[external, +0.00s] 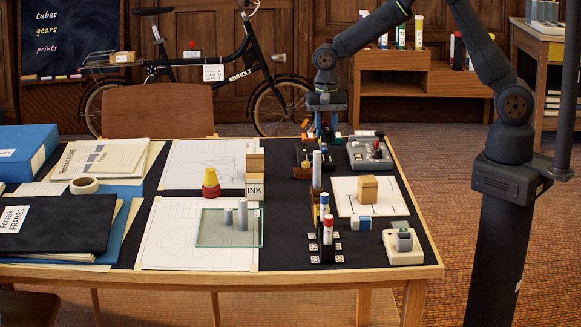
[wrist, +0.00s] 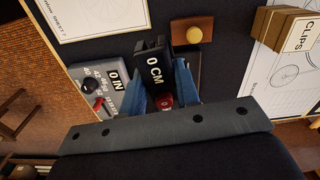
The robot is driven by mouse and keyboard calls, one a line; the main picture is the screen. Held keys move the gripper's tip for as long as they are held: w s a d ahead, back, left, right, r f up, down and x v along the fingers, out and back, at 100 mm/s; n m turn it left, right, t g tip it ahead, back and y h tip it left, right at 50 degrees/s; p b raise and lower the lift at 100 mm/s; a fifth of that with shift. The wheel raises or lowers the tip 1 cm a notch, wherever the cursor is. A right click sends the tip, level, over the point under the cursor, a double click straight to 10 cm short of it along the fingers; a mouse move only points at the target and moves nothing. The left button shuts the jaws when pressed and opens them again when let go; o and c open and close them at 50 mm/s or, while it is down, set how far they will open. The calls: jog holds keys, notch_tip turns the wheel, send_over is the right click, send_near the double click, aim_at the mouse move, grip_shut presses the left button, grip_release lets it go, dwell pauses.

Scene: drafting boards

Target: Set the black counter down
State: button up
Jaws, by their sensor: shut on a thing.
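The black counter (wrist: 154,66), labelled "0 CM", sits between the two blue fingers of my gripper (wrist: 160,78) in the wrist view. My gripper is shut on it. A red round part (wrist: 165,101) shows just below the label, between the fingers. In the external view my gripper (external: 321,128) points down over the far part of the table, and the dark body of the counter (external: 307,153) shows just below it. I cannot tell whether its underside touches the mat. The grey counter (wrist: 97,92), labelled "0 IN", lies just to the left in the wrist view.
The grey counter (external: 370,154) stands right of my gripper in the external view. A wooden block with a yellow knob (wrist: 193,34) and a "CLIPS" box (wrist: 283,30) are nearby. A standing grey cylinder (external: 317,169) and upright markers (external: 328,230) are nearer the camera.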

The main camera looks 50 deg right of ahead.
jog(key=a+n, duration=0.6)
jog(key=a, duration=0.8)
jog(key=n, duration=1.1)
send_over(261, 259)
jog(key=f, duration=0.6)
jog(key=shift+w+d+f, duration=0.15)
jog(key=shift+d+f, duration=0.1)
jog(key=shift+s+a+f, duration=0.2)
jog(key=shift+f, duration=1.95)
jog(key=shift+f, duration=0.15)
